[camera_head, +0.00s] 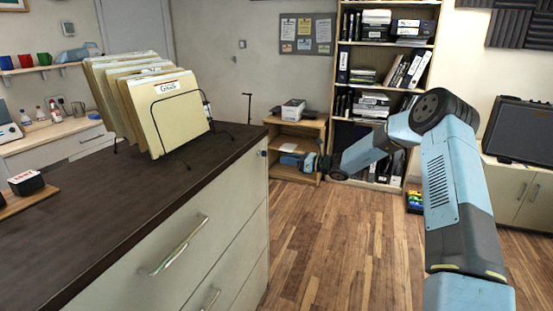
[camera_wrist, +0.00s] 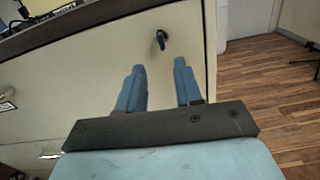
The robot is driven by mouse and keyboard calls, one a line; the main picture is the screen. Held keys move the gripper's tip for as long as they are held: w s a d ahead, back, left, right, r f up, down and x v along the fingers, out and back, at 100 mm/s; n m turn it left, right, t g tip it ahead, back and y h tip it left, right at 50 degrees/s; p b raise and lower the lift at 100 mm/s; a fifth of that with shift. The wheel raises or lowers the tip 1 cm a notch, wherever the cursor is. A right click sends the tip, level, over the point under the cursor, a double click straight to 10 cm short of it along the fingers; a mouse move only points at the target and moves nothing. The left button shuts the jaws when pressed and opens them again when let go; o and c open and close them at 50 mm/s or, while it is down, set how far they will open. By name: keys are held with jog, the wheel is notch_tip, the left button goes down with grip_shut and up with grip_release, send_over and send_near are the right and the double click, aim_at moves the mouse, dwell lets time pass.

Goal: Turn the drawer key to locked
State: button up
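The drawer key (camera_wrist: 161,42) is a small dark blue key in a lock near the upper right of the pale drawer front (camera_wrist: 85,75) in the wrist view. Its grip hangs roughly upright, slightly tilted. In the head view the key is a tiny dark spot (camera_head: 262,153) at the cabinet's far upper corner. My gripper (camera_wrist: 158,67) is open, its two blue fingers apart and empty. The key lies beyond the fingertips, close to the middle of the gap, apart from both. In the head view my gripper (camera_head: 291,160) points left toward the cabinet corner.
A wire rack of folders (camera_head: 170,110) stands on the dark cabinet top (camera_head: 110,195). A metal drawer handle (camera_head: 175,245) sticks out from the cabinet front. A low wooden shelf (camera_head: 300,130) and a bookcase (camera_head: 345,110) stand behind. The wood floor (camera_head: 345,245) right of the cabinet is clear.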

jog(key=shift+v, duration=2.25)
jog(key=shift+s+a, duration=0.1)
jog(key=s+r+n+g+h, duration=0.35)
jog(key=s+r+n, duration=0.35)
jog(key=s, duration=0.5)
jog(key=s+r+n+g+h, duration=0.2)
jog(key=s+r+n+h, duration=0.4)
jog(key=s, duration=0.6)
jog(key=s+d+r+n+t+h, duration=0.1)
jog(key=s+d, duration=0.4)
jog(key=s, duration=0.5)
jog(key=s+d+r+n+t+h, duration=0.2)
jog(key=s+d+r+n+h, duration=0.2)
jog(key=s, duration=0.6)
jog(key=s+d+r+n+t+h, duration=0.2)
jog(key=s+d+r+n, duration=0.1)
jog(key=s+d, duration=0.4)
jog(key=shift+s+d+r+n, duration=0.25)
jog(key=shift+s+n, duration=0.65)
jog(key=shift+s, duration=0.85)
jog(key=shift+h, duration=0.25)
